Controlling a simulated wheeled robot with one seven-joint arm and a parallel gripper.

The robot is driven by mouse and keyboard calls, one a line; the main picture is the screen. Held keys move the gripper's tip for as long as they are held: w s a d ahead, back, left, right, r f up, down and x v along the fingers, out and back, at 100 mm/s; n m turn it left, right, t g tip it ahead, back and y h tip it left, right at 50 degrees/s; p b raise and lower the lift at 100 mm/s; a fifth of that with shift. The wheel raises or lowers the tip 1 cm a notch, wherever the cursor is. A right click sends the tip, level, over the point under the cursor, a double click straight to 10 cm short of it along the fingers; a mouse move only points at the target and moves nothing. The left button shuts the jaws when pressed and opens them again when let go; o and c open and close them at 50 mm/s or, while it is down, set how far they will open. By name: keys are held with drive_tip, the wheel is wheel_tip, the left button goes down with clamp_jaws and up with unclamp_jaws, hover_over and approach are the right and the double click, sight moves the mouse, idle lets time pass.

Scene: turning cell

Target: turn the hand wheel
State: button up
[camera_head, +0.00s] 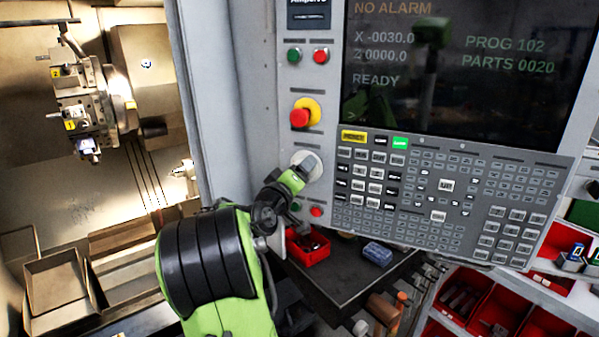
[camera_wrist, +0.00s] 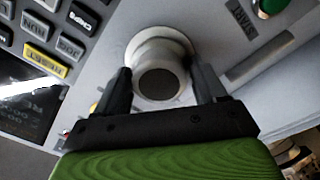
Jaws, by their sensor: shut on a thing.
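The hand wheel (camera_head: 298,156) is a round, pale knob on the grey control panel, below the red and yellow emergency stop. My arm partly covers it in the head view. In the wrist view the hand wheel (camera_wrist: 160,82) has a light ring and a darker round front face. My gripper (camera_wrist: 163,78) has one dark finger on each side of it, shut on the wheel. In the head view my gripper (camera_head: 306,170) reaches the panel at the wheel; its fingertips are small and partly hidden there.
The emergency stop (camera_head: 301,117) is just above the wheel; a red button (camera_head: 316,211) is below. The keypad (camera_head: 450,195) lies right of it. A red bin (camera_head: 308,248) and a blue object (camera_head: 377,253) sit on the dark shelf (camera_head: 350,285). The open lathe is left.

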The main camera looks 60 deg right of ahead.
drive_tip(key=shift+n+p, duration=0.3)
drive_tip(key=shift+n, duration=0.7)
drive_tip(key=o, duration=0.8)
drive_tip(key=a+b, duration=0.1)
drive_tip(key=a, duration=0.4)
drive_tip(key=a+b, duration=0.1)
drive_tip(key=a, duration=0.4)
drive_tip(key=a+b, duration=0.1)
drive_tip(key=a, duration=0.4)
drive_tip(key=shift+s+a+f+b, duration=0.2)
drive_tip(key=shift+s+a+b, duration=0.15)
drive_tip(key=shift+s+b, duration=0.05)
